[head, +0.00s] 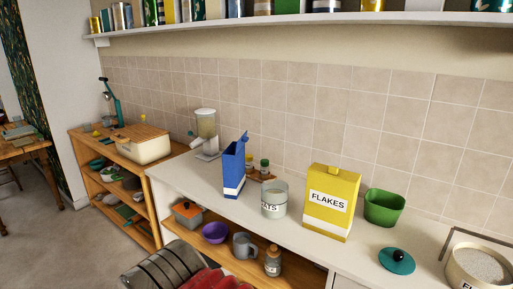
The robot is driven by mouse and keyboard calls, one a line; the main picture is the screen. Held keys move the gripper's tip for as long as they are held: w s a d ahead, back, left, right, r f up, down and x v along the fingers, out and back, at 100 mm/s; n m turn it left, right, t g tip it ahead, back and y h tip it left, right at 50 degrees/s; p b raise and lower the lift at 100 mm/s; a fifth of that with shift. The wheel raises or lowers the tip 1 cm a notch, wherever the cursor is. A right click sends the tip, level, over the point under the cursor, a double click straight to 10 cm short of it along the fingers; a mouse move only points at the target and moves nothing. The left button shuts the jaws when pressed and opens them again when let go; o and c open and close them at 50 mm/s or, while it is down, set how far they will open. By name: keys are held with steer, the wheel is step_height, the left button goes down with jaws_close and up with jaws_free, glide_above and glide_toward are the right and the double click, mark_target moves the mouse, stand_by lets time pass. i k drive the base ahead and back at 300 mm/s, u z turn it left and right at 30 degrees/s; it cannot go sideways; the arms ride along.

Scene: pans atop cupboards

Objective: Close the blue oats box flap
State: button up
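The blue box (232,172) stands upright on the white counter, left of the middle in the head view. It has a white band low on its side, with no lettering I can read. Its blue flap (242,138) sticks up above the top at the right edge, so the box is open. A glass jar (273,194) to its right has a label that seems to read "ATS", its start unclear.
A yellow flakes box (331,203), a green bin (384,207) and a teal lid (397,261) stand to the right on the counter (188,178). Small jars (264,169) stand behind the blue box. A dispenser (207,133) is to its left. Counter between dispenser and box is clear.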

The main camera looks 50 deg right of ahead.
mark_target(244, 139)
steer(key=u, duration=0.1)
steer(key=k, duration=0.2)
steer(key=z, duration=1.6)
steer(key=k, duration=0.65)
steer(key=u, duration=0.5)
steer(key=i, duration=1.35)
